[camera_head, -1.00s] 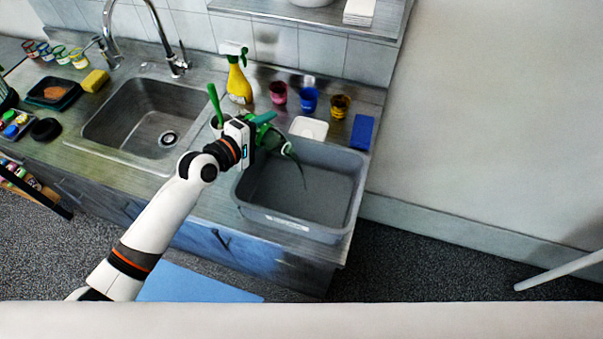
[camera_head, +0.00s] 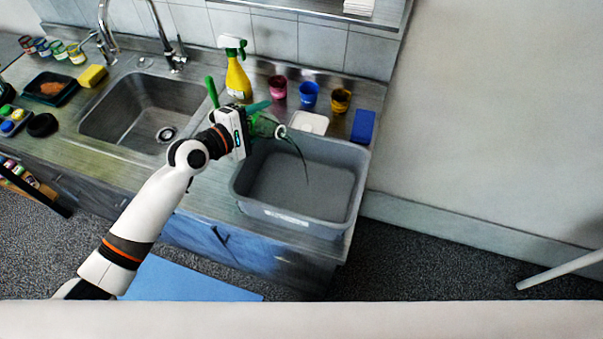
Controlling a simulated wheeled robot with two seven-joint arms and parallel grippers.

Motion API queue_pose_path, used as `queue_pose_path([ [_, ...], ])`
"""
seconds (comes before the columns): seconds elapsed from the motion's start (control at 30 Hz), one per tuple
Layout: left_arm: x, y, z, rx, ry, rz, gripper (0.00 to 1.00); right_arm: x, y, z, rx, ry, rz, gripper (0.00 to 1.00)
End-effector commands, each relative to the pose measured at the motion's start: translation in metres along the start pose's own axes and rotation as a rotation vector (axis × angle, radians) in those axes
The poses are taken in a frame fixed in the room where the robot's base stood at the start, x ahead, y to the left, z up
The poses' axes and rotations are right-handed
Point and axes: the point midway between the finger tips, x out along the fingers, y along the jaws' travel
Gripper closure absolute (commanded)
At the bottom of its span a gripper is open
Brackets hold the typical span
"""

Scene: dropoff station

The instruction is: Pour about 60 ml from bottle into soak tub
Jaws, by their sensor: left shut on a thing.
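A green bottle (camera_head: 263,127) is tilted in my left gripper (camera_head: 257,118), with its neck pointing right over the soak tub. My left gripper is shut on it, and the gripper body hides part of the bottle. A thin dark stream (camera_head: 299,155) runs from the bottle's mouth down into the tub. The soak tub (camera_head: 290,219) is a grey open rectangular bin at the right end of the counter. Its floor looks grey, and I cannot tell the liquid level. My right gripper is not in view.
A sink (camera_head: 140,112) lies left of the tub. Behind the tub stand a yellow spray bottle (camera_head: 238,78), pink (camera_head: 277,88), blue (camera_head: 309,95) and amber (camera_head: 340,100) cups, a white dish (camera_head: 309,123) and a blue block (camera_head: 363,126). A green handle (camera_head: 211,91) rises beside my gripper.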

Motion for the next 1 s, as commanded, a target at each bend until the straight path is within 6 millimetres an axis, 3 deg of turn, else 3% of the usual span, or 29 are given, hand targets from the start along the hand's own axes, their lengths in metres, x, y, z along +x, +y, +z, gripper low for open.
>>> queue_pose_path([
  [0.03,0.002,0.006,0.005,-0.044,0.012,-0.003,0.79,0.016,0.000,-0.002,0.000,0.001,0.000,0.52],
  [0.37,0.000,-0.001,-0.003,-0.205,0.053,-0.003,0.79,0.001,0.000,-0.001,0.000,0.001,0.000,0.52],
  [1.0,0.000,-0.001,-0.003,-0.204,0.054,-0.003,0.79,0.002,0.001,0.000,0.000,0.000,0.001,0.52],
])
